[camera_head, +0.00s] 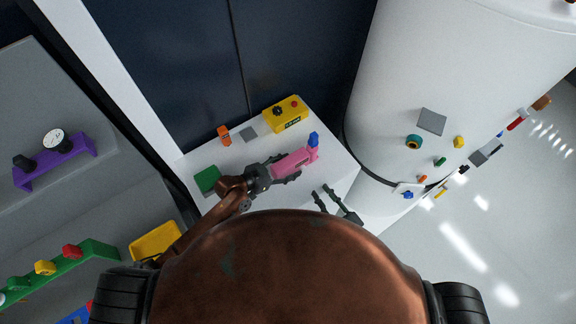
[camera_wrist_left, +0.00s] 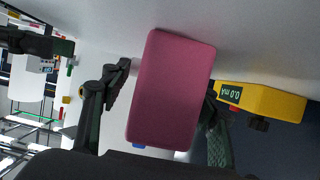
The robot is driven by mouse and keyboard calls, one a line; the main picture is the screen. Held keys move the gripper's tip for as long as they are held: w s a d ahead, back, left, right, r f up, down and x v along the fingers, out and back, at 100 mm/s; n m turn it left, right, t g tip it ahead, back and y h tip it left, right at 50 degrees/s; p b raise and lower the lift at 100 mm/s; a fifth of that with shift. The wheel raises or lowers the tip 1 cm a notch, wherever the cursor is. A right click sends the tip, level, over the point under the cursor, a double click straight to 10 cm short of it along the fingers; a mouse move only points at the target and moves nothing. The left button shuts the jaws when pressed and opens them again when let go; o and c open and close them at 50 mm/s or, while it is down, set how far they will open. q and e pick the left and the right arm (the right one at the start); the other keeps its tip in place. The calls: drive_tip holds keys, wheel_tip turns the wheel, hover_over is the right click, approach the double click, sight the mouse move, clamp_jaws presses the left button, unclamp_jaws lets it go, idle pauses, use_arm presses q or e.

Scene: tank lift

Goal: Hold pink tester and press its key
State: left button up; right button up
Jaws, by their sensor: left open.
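The pink tester (camera_head: 294,162) lies on or just above the white table top; the contact is hard to see. It has a blue part (camera_head: 314,139) at its far right end. My left gripper (camera_head: 286,167) is open with its fingers on either side of the tester. In the left wrist view the pink tester (camera_wrist_left: 172,88) stands between the fingers, with a visible gap to the left finger (camera_wrist_left: 112,85). The right finger is partly hidden behind the tester. My right gripper (camera_head: 327,198) is open and empty, to the lower right of the tester.
A yellow meter box (camera_head: 286,114) stands at the table's back, also in the left wrist view (camera_wrist_left: 268,101). An orange block (camera_head: 224,134), a grey square (camera_head: 249,134) and a green block (camera_head: 207,179) sit nearby. A large white tank (camera_head: 455,75) stands right.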

use_arm(q)
drive_tip(key=shift+c, duration=0.7)
drive_tip(key=c, duration=1.2)
drive_tip(key=shift+c, duration=0.5)
use_arm(e)
clamp_jaws()
